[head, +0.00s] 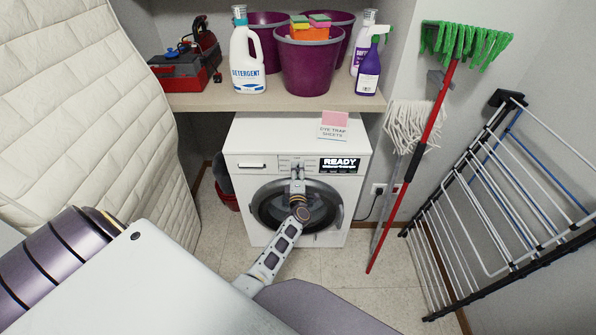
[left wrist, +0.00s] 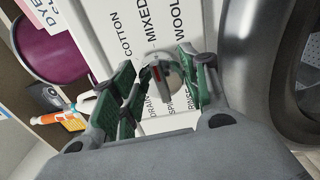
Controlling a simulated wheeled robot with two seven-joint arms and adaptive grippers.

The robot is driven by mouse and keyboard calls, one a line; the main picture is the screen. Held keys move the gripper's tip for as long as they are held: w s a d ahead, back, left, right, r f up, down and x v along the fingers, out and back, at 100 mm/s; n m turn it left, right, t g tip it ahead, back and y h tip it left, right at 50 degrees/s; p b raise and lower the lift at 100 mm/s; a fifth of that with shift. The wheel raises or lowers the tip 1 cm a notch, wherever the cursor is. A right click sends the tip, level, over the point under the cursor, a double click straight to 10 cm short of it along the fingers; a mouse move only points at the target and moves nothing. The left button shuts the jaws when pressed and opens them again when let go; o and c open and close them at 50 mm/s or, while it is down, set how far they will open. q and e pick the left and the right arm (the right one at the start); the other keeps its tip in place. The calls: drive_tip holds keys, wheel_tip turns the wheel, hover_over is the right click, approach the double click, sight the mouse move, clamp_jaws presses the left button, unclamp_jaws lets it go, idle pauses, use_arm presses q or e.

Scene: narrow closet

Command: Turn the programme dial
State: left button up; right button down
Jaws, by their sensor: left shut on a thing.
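The white washing machine (head: 262,140) stands under the shelf in the head view, with its display (head: 339,164) reading READY. My left gripper (head: 297,180) is at the middle of its front panel, in front of the top of the door, and covers the dial there. In the left wrist view the programme dial (left wrist: 172,83) is a small round silvery knob with a red mark. The green-padded fingers of my left gripper (left wrist: 160,80) are on either side of it, shut on it. Labels such as COTTON, MIXED, WOOL and RINSE surround it. I cannot tell which label the mark points to.
The round door (head: 265,212) is close below the gripper. A shelf (head: 215,101) above holds purple buckets (head: 308,68), detergent (head: 247,60), and a toolbox (head: 181,78). A mop (head: 408,130) and drying rack (head: 500,190) stand right; a quilted mattress (head: 90,100) stands left.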

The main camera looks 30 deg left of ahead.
use_arm(q)
drive_tip(key=shift+w+d+m, duration=0.1)
drive_tip(key=shift+m, duration=0.2)
drive_tip(key=o, duration=1)
drive_tip(key=shift+v, duration=3.75)
drive_tip(key=shift+f, duration=0.1)
